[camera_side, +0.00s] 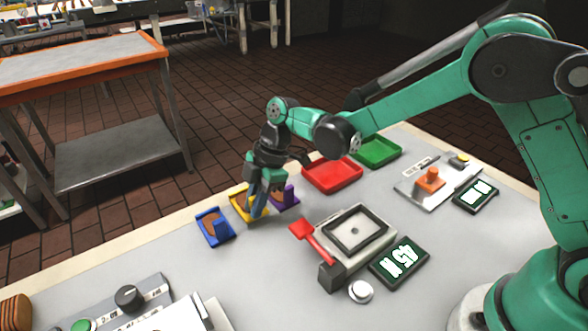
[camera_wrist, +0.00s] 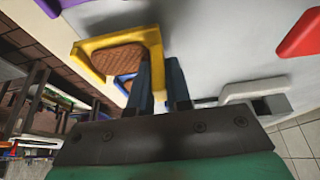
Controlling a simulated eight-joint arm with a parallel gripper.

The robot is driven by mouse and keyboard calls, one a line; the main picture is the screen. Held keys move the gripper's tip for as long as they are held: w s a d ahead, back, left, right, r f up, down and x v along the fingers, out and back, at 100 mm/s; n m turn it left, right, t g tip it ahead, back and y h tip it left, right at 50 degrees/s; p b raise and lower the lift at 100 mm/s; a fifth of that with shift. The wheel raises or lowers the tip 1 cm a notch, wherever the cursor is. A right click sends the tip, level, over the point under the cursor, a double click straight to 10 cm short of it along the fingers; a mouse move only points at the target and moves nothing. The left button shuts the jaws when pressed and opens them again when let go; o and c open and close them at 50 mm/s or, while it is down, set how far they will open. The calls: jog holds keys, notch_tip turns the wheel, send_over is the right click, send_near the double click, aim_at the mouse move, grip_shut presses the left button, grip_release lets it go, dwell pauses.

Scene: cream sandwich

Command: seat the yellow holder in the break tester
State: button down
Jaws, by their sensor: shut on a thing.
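The yellow holder (camera_side: 237,204) is a small open tray with a brown round biscuit in it, standing between a blue and a purple holder. It also shows in the wrist view (camera_wrist: 88,64), with the biscuit (camera_wrist: 118,58) lying inside it. My gripper (camera_side: 257,208) points down and is shut on the yellow holder at its upright end. In the wrist view my gripper's fingers (camera_wrist: 160,75) sit at the holder's right wall. The break tester seems to be the pale box (camera_side: 378,240) with a red lever (camera_side: 312,240) and a dark-framed top. Whether the holder touches the table is unclear.
A blue holder (camera_side: 213,232) and a purple holder (camera_side: 290,198) stand close on either side. A red tray (camera_side: 332,175) and a green tray (camera_side: 376,152) lie behind. A display (camera_side: 400,262) and white button (camera_side: 361,291) are near the tester. The table between holders and tester is clear.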

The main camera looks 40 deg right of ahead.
notch_tip(320, 180, up, 18)
jog(key=f, duration=0.1)
jog(key=s+d+r+m+t, duration=0.3)
jog(key=s+r+m, duration=0.25)
jog(key=m, duration=0.25)
jog(key=s+d+m+t+h, duration=0.2)
jog(key=s+d+m+h, duration=0.25)
jog(key=s+m, duration=0.45)
jog(key=shift+m+g, duration=0.3)
jog(key=shift+m, duration=0.2)
jog(key=f, duration=1.3)
jog(key=w+f, duration=0.1)
jog(key=f, duration=0.6)
jog(key=shift+d+f, duration=0.2)
jog(key=shift+f, duration=0.15)
jog(key=shift+f, duration=0.1)
jog(key=c, duration=0.8)
grip_release()
jog(key=shift+c, duration=0.2)
